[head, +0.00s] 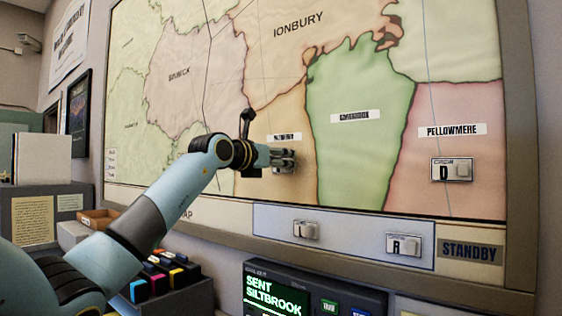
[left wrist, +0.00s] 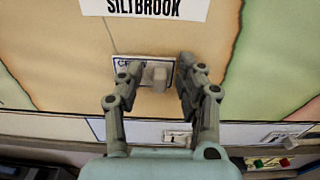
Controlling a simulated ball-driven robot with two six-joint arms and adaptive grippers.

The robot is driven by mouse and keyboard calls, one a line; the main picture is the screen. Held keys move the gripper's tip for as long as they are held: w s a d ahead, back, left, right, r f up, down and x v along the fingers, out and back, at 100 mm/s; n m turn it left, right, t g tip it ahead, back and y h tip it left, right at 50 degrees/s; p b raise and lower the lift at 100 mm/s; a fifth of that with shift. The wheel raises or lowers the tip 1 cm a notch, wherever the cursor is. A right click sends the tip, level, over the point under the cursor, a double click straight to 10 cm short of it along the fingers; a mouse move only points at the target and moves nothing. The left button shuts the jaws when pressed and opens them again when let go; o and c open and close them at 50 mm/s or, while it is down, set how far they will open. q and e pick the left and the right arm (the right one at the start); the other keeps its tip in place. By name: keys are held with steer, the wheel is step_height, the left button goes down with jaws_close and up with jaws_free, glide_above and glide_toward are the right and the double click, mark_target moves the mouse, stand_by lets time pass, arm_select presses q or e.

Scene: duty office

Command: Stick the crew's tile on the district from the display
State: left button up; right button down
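The console display (head: 275,297) reads "SENT SILTBROOK" in green. The orange Siltbrook district (head: 277,110) is on the wall map; its label (left wrist: 145,6) reads clearly in the left wrist view. A white crew tile with a grey knob (left wrist: 157,76) sits flat against this district below the label. Its letter is hidden behind a finger. My left gripper (head: 284,158) is at the tile, with its fingers on either side of the knob and visible gaps between, so it looks open. My right gripper is not in view.
Crew tiles sit on the standby strip (head: 340,239) below the map: one marked R (head: 403,245) and another (head: 306,230) to its left. A tile marked D (head: 452,170) is on Pellowmere. A dark holder with coloured binders (head: 160,274) stands lower left.

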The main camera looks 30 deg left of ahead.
arm_select(q)
steer(key=s, duration=1.2)
steer(key=shift+a+r, duration=0.25)
steer(key=shift+a, duration=0.15)
